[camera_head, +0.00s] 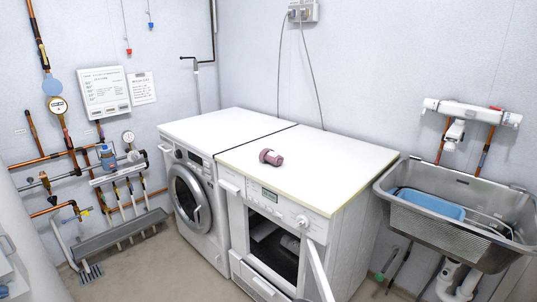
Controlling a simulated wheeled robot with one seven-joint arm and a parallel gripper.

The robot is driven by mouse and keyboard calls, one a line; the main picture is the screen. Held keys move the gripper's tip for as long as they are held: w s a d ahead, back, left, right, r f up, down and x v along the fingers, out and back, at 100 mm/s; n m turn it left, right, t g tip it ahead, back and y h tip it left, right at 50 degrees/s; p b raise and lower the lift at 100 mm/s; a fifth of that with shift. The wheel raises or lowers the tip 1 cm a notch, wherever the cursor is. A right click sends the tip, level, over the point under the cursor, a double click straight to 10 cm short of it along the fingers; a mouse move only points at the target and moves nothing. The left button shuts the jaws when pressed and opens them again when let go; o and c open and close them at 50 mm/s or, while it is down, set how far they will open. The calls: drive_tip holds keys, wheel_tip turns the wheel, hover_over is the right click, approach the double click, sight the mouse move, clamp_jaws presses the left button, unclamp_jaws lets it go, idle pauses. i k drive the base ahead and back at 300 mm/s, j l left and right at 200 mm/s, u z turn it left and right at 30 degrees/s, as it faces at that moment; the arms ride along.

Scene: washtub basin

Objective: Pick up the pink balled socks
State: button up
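The pink balled socks (271,157) are a small dusky-pink bundle. My gripper does not show in the head camera view.
A washing machine (193,195) with a round door stands at the left. The right machine's front door (318,270) hangs open into the floor space. A metal basin (430,218) with a blue tub (432,203) is at the right. Pipes line the left wall. The machine tops are otherwise clear.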

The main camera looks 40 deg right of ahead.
sight(271, 157)
drive_tip(key=i+z, duration=0.3)
drive_tip(key=i, duration=0.3)
drive_tip(key=i+z, duration=0.3)
drive_tip(key=i, duration=0.3)
drive_tip(key=i+l+z, duration=0.2)
drive_tip(key=i+l, duration=0.05)
drive_tip(key=i, duration=0.1)
